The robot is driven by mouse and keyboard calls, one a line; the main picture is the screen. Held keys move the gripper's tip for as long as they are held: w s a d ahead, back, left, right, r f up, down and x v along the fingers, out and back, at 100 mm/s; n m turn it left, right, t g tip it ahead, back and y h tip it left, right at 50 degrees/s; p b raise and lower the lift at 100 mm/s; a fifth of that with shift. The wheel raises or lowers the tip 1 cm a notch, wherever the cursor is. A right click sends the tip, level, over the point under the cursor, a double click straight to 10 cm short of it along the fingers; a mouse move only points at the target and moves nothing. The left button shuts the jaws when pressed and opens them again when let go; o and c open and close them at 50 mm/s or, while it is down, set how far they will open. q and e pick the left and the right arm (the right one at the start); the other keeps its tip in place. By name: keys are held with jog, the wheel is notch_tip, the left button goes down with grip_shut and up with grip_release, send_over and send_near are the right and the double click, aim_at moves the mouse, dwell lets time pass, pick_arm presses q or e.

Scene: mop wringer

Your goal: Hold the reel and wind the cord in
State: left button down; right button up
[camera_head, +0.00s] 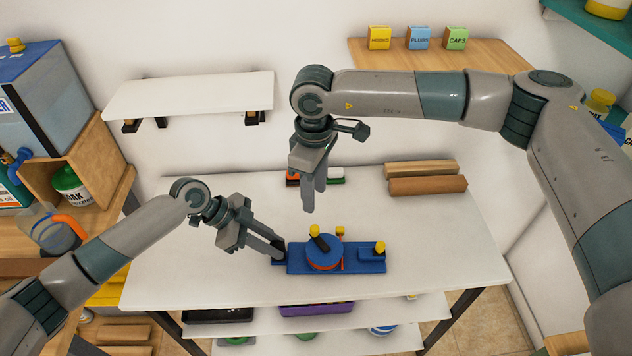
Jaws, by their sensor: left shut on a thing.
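The blue reel base (366,264) lies on the white table, with a round blue reel drum (325,248) on it. Orange cord shows around the drum's lower edge. A dark crank handle with a yellow knob (315,231) stands up at the drum's upper left. A yellow-topped post (380,247) stands at the base's right end. My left gripper (278,252) is shut on the blue reel base at its left end. My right gripper (314,202) points down above the table, behind the reel and apart from it. Its fingers look parted and empty.
Small red and green items (336,175) lie behind my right gripper, partly hidden. Wooden blocks (427,184) lie at the table's back right. A white wall shelf (190,94) is empty. The white table (440,235) is clear to the right of the reel.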

pick_arm(q)
jog(key=shift+s+a+f, duration=0.1)
jog(key=shift+s+f, duration=0.05)
jog(key=shift+f, duration=0.15)
jog(key=c, duration=1.5)
grip_release()
jog(key=shift+o, duration=0.2)
jog(key=shift+w, duration=0.2)
jog(key=shift+r, duration=0.1)
jog(key=shift+r, duration=0.1)
jog(key=v, duration=1.1)
jog(key=shift+a+r, duration=0.25)
jog(key=shift+r, duration=0.05)
jog(key=shift+f, duration=0.1)
